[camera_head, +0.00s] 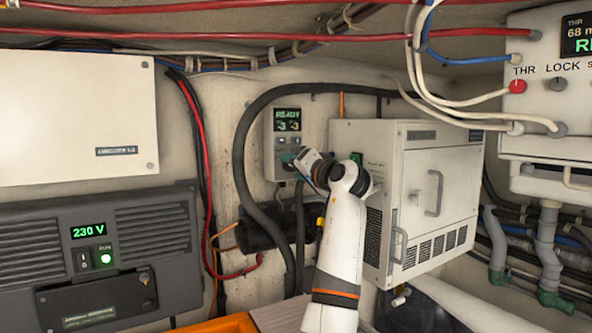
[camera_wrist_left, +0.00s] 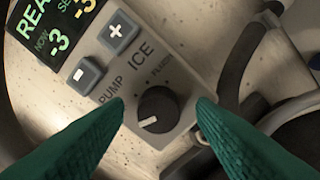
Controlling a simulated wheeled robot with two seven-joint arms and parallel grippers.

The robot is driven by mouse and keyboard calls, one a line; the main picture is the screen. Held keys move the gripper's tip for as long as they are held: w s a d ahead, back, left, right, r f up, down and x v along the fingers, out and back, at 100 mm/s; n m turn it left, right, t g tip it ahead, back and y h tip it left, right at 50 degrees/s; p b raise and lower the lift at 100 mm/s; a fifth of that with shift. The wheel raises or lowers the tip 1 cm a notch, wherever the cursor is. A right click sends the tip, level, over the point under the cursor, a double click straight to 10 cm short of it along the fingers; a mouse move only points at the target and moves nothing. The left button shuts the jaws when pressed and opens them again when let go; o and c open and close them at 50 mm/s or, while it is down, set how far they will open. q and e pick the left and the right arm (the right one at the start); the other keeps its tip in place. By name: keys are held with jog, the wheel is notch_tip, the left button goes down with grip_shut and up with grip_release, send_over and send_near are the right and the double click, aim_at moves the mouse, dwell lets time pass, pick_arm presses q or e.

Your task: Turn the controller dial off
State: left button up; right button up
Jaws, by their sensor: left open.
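The controller (camera_head: 286,121) is a small grey box on the back wall with a green READY display. In the left wrist view its face (camera_wrist_left: 120,62) shows plus and minus buttons and the words PUMP and ICE. Its black round dial (camera_wrist_left: 160,104) has a white mark pointing to the lower left. My left gripper (camera_head: 291,159) is at the controller's lower part, hiding the dial in the head view. Its green fingers (camera_wrist_left: 161,106) are open, one on each side of the dial, apparently not touching it. My right gripper is not in view.
A white cabinet (camera_head: 428,188) with handles stands right of the controller. A thick black hose (camera_head: 240,150) loops on its left. A dark 230 V unit (camera_head: 90,250) is at lower left. A panel with THR and LOCK knobs (camera_head: 558,84) is at upper right.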

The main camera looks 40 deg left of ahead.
pick_arm(q)
jog(key=b+v, duration=0.5)
jog(key=v, duration=0.6)
jog(key=shift+d, duration=0.35)
jog(key=shift+f, duration=0.1)
